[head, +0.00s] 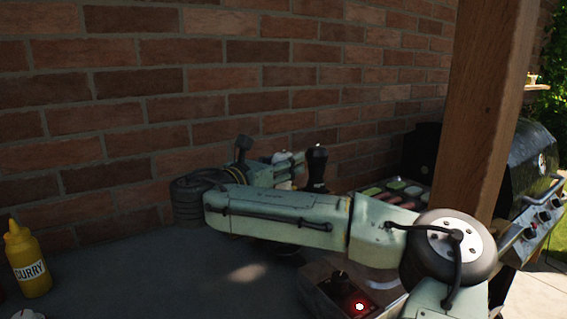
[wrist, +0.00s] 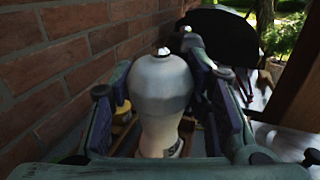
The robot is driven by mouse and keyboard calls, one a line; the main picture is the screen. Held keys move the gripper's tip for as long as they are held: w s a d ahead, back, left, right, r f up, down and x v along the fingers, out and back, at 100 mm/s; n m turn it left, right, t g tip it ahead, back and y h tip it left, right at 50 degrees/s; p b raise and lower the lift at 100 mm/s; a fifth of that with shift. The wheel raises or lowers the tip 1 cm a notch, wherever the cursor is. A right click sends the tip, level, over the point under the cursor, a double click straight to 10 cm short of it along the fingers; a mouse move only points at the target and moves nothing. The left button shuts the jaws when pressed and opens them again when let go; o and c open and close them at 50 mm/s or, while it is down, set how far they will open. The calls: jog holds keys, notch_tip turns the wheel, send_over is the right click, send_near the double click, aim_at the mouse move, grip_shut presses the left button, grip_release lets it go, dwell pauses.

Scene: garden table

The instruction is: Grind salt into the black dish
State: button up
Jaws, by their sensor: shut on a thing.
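A white salt grinder (wrist: 160,88) stands upright between the two fingers of my gripper (wrist: 163,105) in the wrist view. The gripper is shut on it, with a finger pad on each side. Part of a dark letter shows low on its body. In the head view my gripper (head: 288,168) is beyond my forearm, near the brick wall, and only a little of the white grinder (head: 283,158) shows. A black grinder (head: 316,168) stands just right of it.
A yellow curry bottle (head: 27,260) stands at the left on the dark table (head: 150,280). A tray of food (head: 400,187) lies right of the black grinder, near a wooden post (head: 480,110) and a grill (head: 530,175). The brick wall (head: 200,80) runs close behind.

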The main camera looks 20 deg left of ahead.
jog(key=c, duration=0.4)
jog(key=shift+d+n+y, duration=0.1)
jog(key=shift+n+y, duration=0.2)
jog(key=shift+y, duration=0.2)
jog(key=n+y, duration=0.1)
jog(key=y, duration=0.1)
jog(key=shift+f+n+t+y, duration=0.1)
jog(key=shift+n+t+y, duration=0.3)
jog(key=n+y, duration=0.2)
jog(key=y, duration=0.2)
jog(key=shift+d+n, duration=0.1)
jog(key=shift+n, duration=0.2)
jog(key=n+y, duration=0.1)
jog(key=n+g+y+p, duration=0.1)
jog(key=y, duration=0.1)
jog(key=n+y, duration=0.1)
jog(key=y, duration=0.1)
jog(key=shift+w+r+n+g, duration=0.1)
jog(key=shift+r+n+g, duration=0.15)
jog(key=shift+n+g, duration=0.05)
jog(key=shift+f+n+g+y+p, duration=0.1)
jog(key=shift+n+g+y+p, duration=0.4)
jog(key=shift+y, duration=0.5)
jog(key=shift+f, duration=0.1)
jog(key=shift+a, duration=0.2)
